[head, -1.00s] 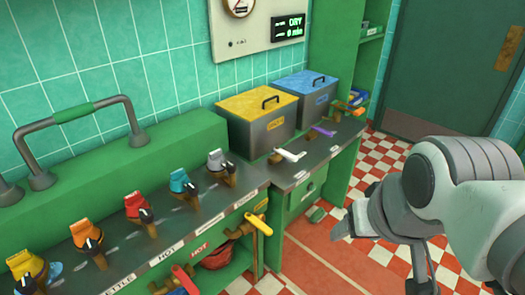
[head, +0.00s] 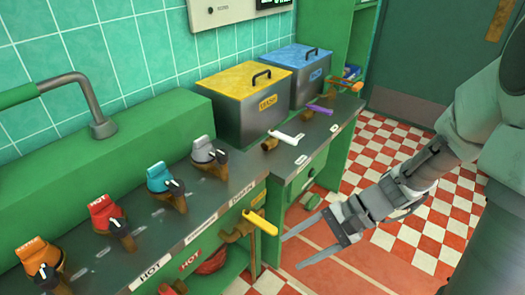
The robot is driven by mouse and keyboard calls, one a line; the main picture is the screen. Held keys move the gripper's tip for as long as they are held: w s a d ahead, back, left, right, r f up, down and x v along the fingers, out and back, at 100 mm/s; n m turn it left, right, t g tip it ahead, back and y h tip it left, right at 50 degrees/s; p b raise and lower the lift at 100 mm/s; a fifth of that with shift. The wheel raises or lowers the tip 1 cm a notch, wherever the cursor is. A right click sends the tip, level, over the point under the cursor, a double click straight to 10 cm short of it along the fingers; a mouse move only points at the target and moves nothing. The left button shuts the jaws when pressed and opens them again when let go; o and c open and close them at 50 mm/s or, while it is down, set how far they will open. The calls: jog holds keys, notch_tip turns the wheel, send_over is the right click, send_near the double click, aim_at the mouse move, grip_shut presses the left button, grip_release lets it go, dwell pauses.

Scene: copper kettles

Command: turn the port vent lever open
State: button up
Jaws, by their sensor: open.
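Several levers are in the head view, and their labels are too small for me to tell which is the port vent lever. A white lever (head: 285,137) on a brown pivot lies on the counter before the yellow-lidded box, and a purple lever (head: 320,109) lies before the blue-lidded one. A yellow lever (head: 261,222) sticks out from a brass pipe on the counter's front. My gripper (head: 293,252) is open and empty, its two fingers pointing left, just right of and below the yellow lever in the picture. It appears apart from every lever.
Orange, red, teal and grey knobs (head: 165,182) line the steel counter (head: 140,235). A yellow-lidded box (head: 245,115) and a blue-lidded box (head: 300,85) stand at the back. A green cabinet (head: 340,30) stands beyond. The checkered floor (head: 390,150) to the right is open.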

jog(key=w+f+m+t+y+b, duration=0.45)
jog(key=f+m, duration=0.25)
jog(key=f, duration=0.3)
jog(key=m+t+b, duration=0.5)
jog(key=m+t, duration=0.3)
jog(key=m, duration=0.1)
send_near(259, 220)
jog(key=b+x, duration=0.3)
jog(key=x, duration=0.7)
jog(key=shift+s+f, duration=0.1)
jog(key=shift+f, duration=0.05)
grip_shut()
